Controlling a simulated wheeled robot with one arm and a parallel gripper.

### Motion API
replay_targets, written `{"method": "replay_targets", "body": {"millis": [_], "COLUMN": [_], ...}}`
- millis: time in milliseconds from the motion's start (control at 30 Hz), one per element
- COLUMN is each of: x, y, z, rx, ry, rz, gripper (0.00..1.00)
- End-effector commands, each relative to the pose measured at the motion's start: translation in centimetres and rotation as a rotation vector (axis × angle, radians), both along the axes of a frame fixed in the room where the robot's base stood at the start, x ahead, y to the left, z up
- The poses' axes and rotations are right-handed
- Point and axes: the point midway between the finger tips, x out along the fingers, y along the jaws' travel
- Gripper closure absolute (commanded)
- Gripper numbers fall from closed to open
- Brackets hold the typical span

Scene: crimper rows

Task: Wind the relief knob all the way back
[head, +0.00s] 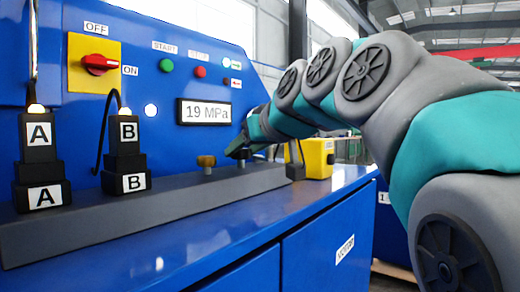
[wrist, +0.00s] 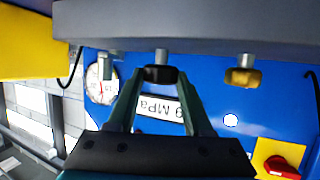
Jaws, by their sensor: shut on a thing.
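Two knobs stand on the grey ledge (head: 150,208) at the front of the blue machine: a brass-coloured knob (head: 206,162) and a black knob (wrist: 160,75). No label shows which is the relief knob. My gripper (wrist: 160,85) is shut on the black knob, one finger on each side, in the wrist view, which is upside down. The brass knob (wrist: 242,77) stands apart beside it. In the head view my gripper (head: 240,150) reaches the ledge from the right and mostly hides the black knob. The display (head: 204,112) reads 19 MPa.
Black blocks marked A (head: 40,160) and B (head: 125,150) stand on the ledge at left. A red switch (head: 99,64) sits on a yellow plate. A yellow box (head: 318,158) is right of my gripper. A round gauge (wrist: 102,82) shows in the wrist view.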

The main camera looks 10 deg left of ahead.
Motion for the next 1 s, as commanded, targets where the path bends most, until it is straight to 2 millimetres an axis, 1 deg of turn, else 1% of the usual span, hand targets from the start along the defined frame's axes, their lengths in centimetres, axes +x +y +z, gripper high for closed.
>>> {"method": "replay_targets", "body": {"millis": [267, 367, 600, 1000], "x": [0.04, 0.16, 0.5, 0.85], "y": [-0.06, -0.05, -0.23, -0.44], "z": [0.02, -0.32, -0.33, 0.31], "rx": [0.005, 0.003, 0.004, 0.002], "ry": [-0.006, -0.002, -0.002, -0.002], "rz": [0.045, 0.089, 0.24, 0.51], "gripper": [1.0, 1.0, 1.0, 1.0]}}
